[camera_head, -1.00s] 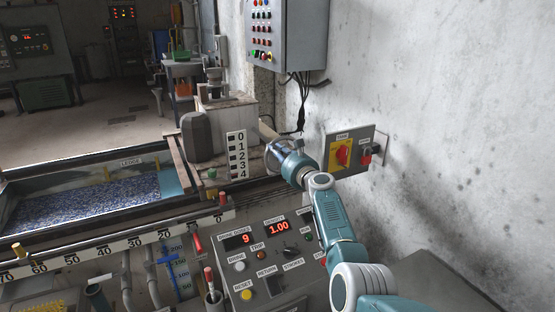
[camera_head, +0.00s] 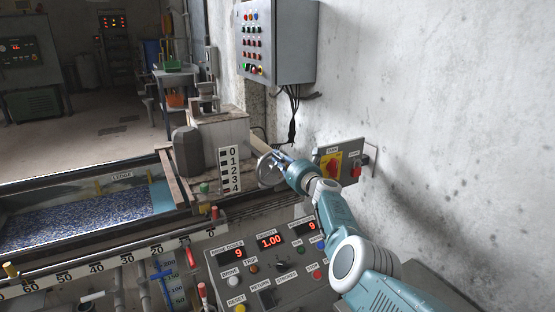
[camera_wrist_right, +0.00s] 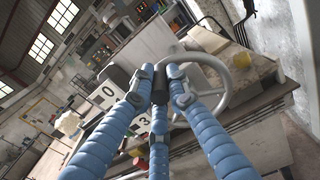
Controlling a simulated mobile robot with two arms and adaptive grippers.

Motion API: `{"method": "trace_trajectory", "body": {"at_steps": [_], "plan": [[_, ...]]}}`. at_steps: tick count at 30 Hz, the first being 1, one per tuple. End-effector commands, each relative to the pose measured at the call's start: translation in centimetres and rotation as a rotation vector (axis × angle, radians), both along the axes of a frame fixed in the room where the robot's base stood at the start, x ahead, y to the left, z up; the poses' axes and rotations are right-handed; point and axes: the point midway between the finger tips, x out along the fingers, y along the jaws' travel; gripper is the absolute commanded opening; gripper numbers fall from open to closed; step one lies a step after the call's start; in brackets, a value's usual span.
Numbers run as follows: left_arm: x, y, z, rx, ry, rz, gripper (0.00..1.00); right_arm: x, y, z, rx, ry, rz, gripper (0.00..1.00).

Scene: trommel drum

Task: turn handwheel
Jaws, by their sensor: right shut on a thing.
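The grey metal handwheel (camera_head: 266,172) stands at the right end of the machine, just right of the white 0-to-4 scale (camera_head: 230,170). Part of it is hidden behind my right gripper (camera_head: 280,158). In the right wrist view the curved rim of the handwheel (camera_wrist_right: 222,68) shows behind and right of my right gripper (camera_wrist_right: 162,88). The blue segmented fingers close around a dark knob (camera_wrist_right: 160,82), which appears to be the handwheel's handle. My left gripper is not in view.
A control panel (camera_head: 262,268) with red displays and buttons lies below my right arm. A yellow-and-red switch box (camera_head: 330,166) is on the wall close right of the gripper. A grey cabinet (camera_head: 280,40) hangs above. A trough of blue-grey material (camera_head: 75,222) is at left.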

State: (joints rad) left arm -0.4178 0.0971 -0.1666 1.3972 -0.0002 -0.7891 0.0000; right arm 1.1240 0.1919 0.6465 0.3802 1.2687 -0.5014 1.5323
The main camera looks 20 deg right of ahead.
Motion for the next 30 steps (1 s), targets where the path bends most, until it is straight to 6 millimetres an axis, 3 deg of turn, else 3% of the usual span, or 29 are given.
{"method": "trace_trajectory", "body": {"at_steps": [1, 16, 17, 19, 30], "plan": [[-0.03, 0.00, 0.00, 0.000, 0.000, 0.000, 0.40, 0.05, -0.68, 0.76, 0.008, -0.009, -0.011, 0.00], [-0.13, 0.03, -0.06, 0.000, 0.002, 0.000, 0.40, 0.04, -0.86, 0.78, 0.023, -0.008, -0.012, 0.00], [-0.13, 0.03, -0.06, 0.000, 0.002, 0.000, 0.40, 0.04, -0.86, 0.78, 0.023, -0.008, -0.012, 0.19], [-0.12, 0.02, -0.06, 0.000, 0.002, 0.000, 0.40, 0.04, -0.84, 0.76, 0.023, -0.008, -0.012, 0.33], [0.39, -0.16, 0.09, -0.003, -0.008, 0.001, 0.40, -0.09, -0.51, 0.12, 0.022, 0.000, -0.005, 0.34]]}}
